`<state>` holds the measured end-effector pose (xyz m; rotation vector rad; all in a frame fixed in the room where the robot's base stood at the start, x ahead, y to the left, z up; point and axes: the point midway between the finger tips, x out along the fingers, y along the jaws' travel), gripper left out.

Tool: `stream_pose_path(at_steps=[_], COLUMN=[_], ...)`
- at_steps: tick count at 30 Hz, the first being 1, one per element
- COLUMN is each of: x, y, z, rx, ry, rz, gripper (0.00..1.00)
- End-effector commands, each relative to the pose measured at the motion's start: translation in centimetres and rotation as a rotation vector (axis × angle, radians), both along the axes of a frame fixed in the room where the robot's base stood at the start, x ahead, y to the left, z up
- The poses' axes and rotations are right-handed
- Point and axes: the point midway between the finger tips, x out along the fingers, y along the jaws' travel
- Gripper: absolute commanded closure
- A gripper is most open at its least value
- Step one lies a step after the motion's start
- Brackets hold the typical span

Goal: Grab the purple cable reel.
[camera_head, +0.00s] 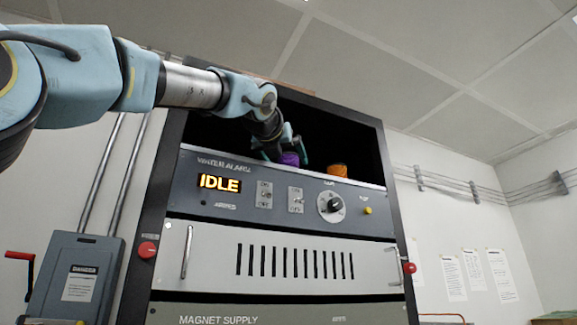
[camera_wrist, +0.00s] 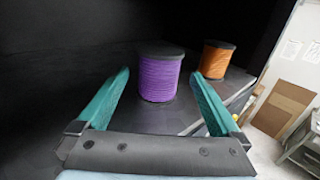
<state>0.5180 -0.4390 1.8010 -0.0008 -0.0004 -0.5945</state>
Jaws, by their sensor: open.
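The purple cable reel (camera_wrist: 160,78) has dark end discs and stands upright on a dark shelf (camera_wrist: 130,112) inside the cabinet. In the wrist view it sits between and a little beyond the two teal fingers of my gripper (camera_wrist: 162,92), which are apart with nothing between their bases. In the head view the purple reel (camera_head: 289,159) shows only in part above the panel's top edge, with my gripper (camera_head: 285,150) right at it. I cannot tell whether the fingers touch it.
An orange cable reel (camera_wrist: 216,60) stands to the right of the purple one, near the shelf edge; it also shows in the head view (camera_head: 337,170). The cabinet's front panel (camera_head: 250,190) reads IDLE and rises in front of the shelf. Dark cabinet walls enclose the opening.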

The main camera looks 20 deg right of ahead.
Motion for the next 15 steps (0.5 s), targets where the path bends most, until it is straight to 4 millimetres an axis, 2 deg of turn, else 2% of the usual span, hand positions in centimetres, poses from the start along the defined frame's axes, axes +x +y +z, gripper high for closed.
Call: stream_pose_path(at_steps=[3, 7, 15], x=[1.6, 3.1, 3.7], y=[-1.1, -1.9, -2.3], z=[0.7, 0.4, 0.1], rx=[0.003, 0.003, 0.001], ry=[0.001, 0.002, 0.001], rz=[-0.001, 0.001, 0.000], gripper=[0.00, 0.00, 0.00])
